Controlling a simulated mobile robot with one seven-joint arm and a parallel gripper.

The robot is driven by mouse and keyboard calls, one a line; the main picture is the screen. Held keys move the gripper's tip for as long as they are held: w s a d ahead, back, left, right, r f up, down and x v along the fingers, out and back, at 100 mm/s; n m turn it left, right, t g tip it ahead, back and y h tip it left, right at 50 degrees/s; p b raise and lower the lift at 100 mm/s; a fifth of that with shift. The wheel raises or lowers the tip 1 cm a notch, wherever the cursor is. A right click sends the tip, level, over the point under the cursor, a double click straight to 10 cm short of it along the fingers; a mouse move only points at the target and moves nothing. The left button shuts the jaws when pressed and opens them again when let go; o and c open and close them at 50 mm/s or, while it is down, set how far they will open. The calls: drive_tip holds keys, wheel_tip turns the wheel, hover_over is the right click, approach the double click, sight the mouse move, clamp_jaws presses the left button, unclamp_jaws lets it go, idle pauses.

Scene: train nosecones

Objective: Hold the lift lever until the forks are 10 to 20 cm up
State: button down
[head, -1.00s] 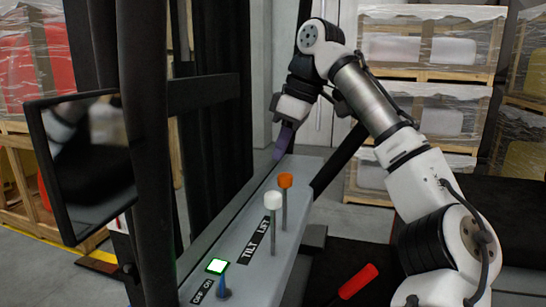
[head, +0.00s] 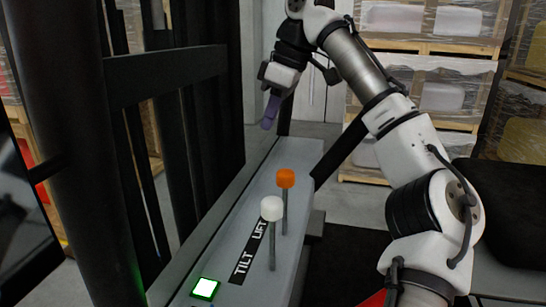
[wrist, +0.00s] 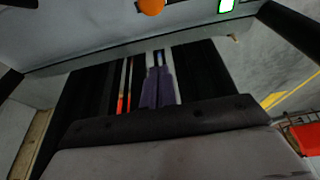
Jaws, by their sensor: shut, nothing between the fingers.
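The lift lever, a grey rod with an orange knob (head: 285,178), stands upright on the grey console, beside the LIFT label (head: 260,229). The tilt lever with a white knob (head: 271,208) stands in front of it, by the TILT label (head: 243,264). My gripper (head: 269,112) is shut and empty, its purple fingers above the far end of the console, beyond the orange knob and not touching it. In the wrist view my purple fingers (wrist: 157,88) lie together, and the orange knob (wrist: 151,6) shows at the top edge. The forks are not identifiable in view.
A lit green-edged switch (head: 205,289) sits at the console's near end. Dark mast bars (head: 165,85) stand to the left. Wrapped pallets (head: 430,60) stand at the back right. A black seat (head: 500,200) is at the right.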

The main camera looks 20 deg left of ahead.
wheel_tip(320, 180, down, 9)
drive_tip(key=shift+d+f, duration=0.2)
drive_tip(key=shift+d, duration=0.15)
idle(0.5)
drive_tip(key=shift+a, duration=0.1)
idle(0.4)
